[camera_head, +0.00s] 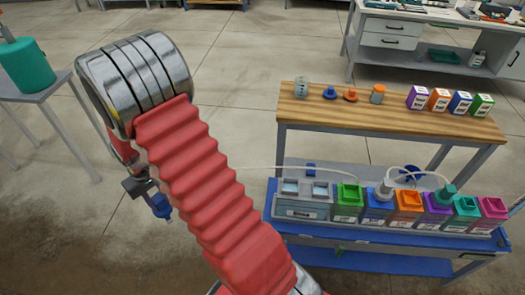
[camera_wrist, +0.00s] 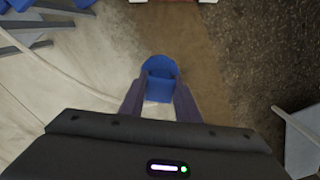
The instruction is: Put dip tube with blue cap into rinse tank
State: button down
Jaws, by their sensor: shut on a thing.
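My gripper (camera_wrist: 160,105) is shut on the dip tube's blue cap (camera_wrist: 160,80), which sits between its two fingers in the wrist view. In the head view, my gripper (camera_head: 152,193) is at the left, beside my red arm, with the blue cap (camera_head: 162,207) below it. They are over open floor, away from the skid. A thin whitish hose (camera_head: 250,168) runs right toward the skid; its left end is behind my arm. A grey twin-opening tank (camera_head: 303,205), apparently the rinse tank, stands at the skid's left end.
Right of the grey tank are coloured tanks, including green (camera_head: 348,202), blue (camera_head: 377,207) and orange (camera_head: 408,207). A wooden bench (camera_head: 390,118) behind carries small caps and cartons. A grey table (camera_head: 45,92) with a teal container (camera_head: 25,65) is at the left.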

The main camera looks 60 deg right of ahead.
jog(key=s+d+r+m, duration=0.3)
jog(key=s+d, duration=0.3)
jog(key=d, duration=0.5)
jog(key=s+d+r+m, duration=0.25)
jog(key=s+d, duration=0.25)
jog(key=d, duration=0.7)
jog(key=s+d+r+m, duration=0.2)
jog(key=s+d, duration=0.4)
jog(key=s, duration=0.3)
jog(key=s+d+r+m, duration=0.2)
jog(key=s+d, duration=0.4)
jog(key=s, duration=0.4)
jog(key=shift+d+r+m, duration=0.15)
jog(key=shift+r+m, duration=0.1)
jog(key=shift+m, duration=0.4)
jog(key=shift+f, duration=0.2)
notch_tip(320, 180, down, 11)
jog(key=shift+r, duration=0.1)
jog(key=c, duration=1.3)
grip_release()
